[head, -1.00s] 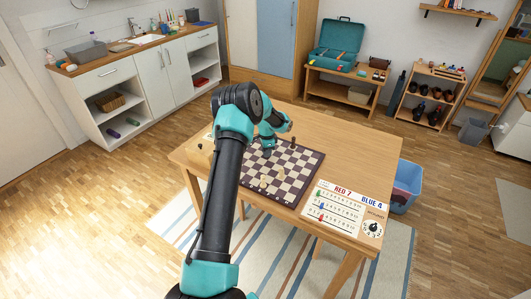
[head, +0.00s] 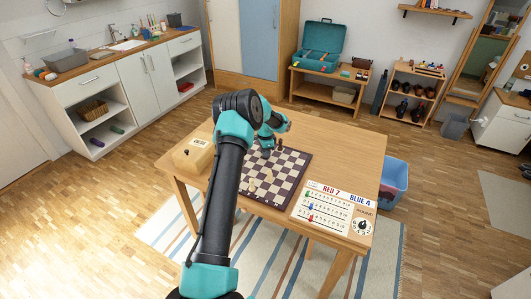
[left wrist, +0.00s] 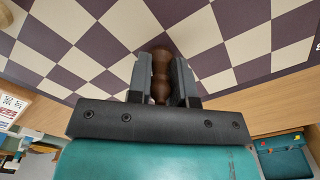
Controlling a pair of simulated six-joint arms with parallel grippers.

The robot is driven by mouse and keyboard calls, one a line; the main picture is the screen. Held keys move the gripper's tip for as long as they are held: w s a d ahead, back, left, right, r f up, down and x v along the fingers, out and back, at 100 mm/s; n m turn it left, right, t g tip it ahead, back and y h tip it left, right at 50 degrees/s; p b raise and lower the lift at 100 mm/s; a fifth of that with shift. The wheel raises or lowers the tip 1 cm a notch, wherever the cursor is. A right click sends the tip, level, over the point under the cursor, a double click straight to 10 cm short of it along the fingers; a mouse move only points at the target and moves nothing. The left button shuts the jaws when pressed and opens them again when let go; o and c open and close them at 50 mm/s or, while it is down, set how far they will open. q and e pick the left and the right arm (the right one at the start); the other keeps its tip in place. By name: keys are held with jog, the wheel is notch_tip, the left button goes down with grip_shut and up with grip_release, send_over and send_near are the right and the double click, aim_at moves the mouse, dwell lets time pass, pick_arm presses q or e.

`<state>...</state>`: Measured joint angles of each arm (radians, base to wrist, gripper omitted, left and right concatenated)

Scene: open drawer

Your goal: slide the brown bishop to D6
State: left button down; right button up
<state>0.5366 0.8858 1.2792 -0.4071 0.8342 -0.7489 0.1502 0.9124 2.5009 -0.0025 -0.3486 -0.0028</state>
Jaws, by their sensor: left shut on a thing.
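The chessboard (head: 299,160) with dark purple and cream squares lies on the wooden table. My left gripper (head: 266,153) is low over the board's far left part, partly hidden by my own arm. In the left wrist view it (left wrist: 160,88) is shut on a brown turned piece (left wrist: 160,65), which I take as the brown bishop; its top is rounded. The squares around it there look empty. Another dark piece (head: 281,142) stands near the far edge of the board. My right gripper is not in view.
Pale pieces (head: 268,176) stand on the near part of the board. A wooden box (head: 194,155) sits left of the board, and a white score panel (head: 333,211) lies to its right.

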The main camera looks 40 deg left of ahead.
pick_arm(q)
jog(key=c, duration=0.9)
grip_release()
jog(key=shift+c, duration=0.2)
notch_tip(320, 180, up, 17)
jog(key=shift+r, duration=0.2)
jog(key=shift+d, duration=0.1)
